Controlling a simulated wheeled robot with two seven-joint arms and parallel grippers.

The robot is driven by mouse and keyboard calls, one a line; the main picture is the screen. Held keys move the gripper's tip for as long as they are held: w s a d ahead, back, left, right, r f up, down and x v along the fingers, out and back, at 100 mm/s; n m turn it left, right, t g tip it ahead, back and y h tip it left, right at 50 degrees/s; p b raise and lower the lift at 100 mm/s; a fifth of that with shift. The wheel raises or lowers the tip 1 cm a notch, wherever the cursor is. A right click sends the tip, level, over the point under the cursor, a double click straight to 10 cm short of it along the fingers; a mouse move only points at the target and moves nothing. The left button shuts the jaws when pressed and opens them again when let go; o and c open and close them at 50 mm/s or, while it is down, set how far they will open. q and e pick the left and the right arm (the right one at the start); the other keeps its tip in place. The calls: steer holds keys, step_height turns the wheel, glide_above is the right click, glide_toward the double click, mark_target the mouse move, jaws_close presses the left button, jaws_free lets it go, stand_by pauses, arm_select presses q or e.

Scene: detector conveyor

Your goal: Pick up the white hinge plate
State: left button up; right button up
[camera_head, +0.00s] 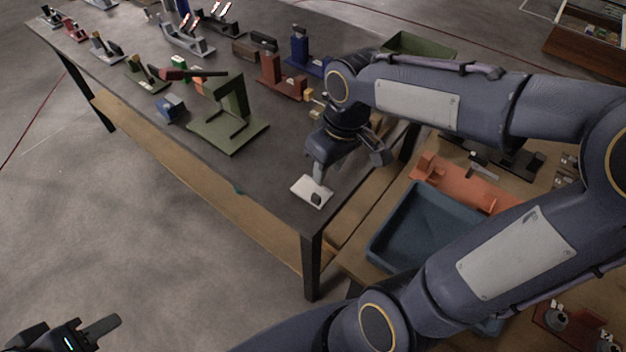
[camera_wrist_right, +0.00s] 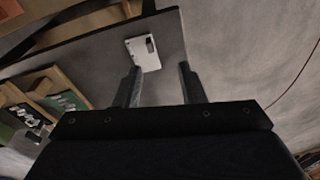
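The white hinge plate (camera_head: 304,190) lies flat near the front corner of the dark table, with a small dark piece on it. In the right wrist view the plate (camera_wrist_right: 137,47) lies beyond the fingertips, nearer the left finger. My right gripper (camera_head: 349,170) is above the table corner with its fingers apart and nothing between them. One finger overlaps the plate in the head view; I cannot tell whether it touches. The open fingers also show in the wrist view (camera_wrist_right: 160,70). My left gripper (camera_head: 88,332) is at the bottom left, over the floor, partly cut off.
A green bracket (camera_head: 232,112) and a blue block (camera_head: 171,108) stand on the dark table (camera_head: 275,165) left of the plate. Several other fixtures fill its far part. A blue-grey tray (camera_head: 400,225) and an orange part (camera_head: 465,185) are on the right-hand wooden bench, below my right arm.

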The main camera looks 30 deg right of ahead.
steer(key=n+g+h+b, duration=0.1)
steer(key=n+b, duration=0.1)
steer(key=b, duration=0.2)
glide_above(315, 195)
steer(key=f, duration=0.7)
steer(key=shift+s+a, duration=0.2)
steer(key=shift+s, duration=0.05)
steer(key=f, duration=0.2)
steer(key=shift+w+f, duration=0.25)
steer(key=shift+f, duration=0.15)
steer(key=f, duration=0.5)
steer(key=shift+d+f, duration=0.2)
steer(key=shift+f, duration=0.1)
jaws_close()
